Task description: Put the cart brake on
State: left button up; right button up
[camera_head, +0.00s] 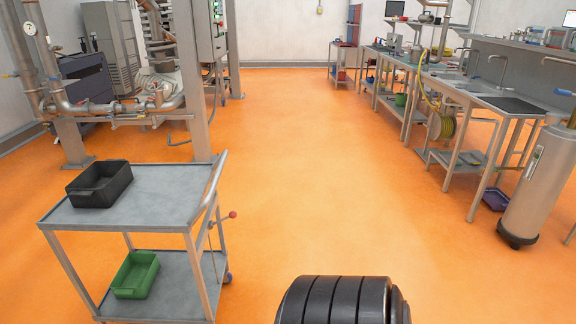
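A grey two-shelf cart (160,199) stands at the lower left. A curved push handle (211,182) rises at its right end. A thin metal lever with a red knob (233,214) sticks out to the right below the handle. Neither of my grippers is in view.
A black bin (99,184) sits on the cart's top shelf and a green bin (135,275) on the lower one. Pipework (120,108) stands behind the cart. Workbenches (450,95) and a steel cylinder (535,185) line the right. The orange floor (330,180) between is clear.

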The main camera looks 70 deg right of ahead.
aim_at(232, 214)
jog(key=z, duration=1.95)
jog(key=i+l, duration=0.25)
jog(key=i+l+u, duration=0.1)
jog(key=i+l, duration=0.15)
jog(key=l, duration=0.2)
jog(key=i+l, duration=0.2)
jog(key=l, duration=0.15)
jog(key=i+l+u, duration=0.1)
jog(key=i+l, duration=0.35)
jog(key=l, duration=0.25)
jog(key=i+l, duration=0.25)
jog(key=l, duration=0.15)
jog(key=i+l+u, duration=0.1)
jog(key=l, duration=0.25)
jog(key=i, duration=0.1)
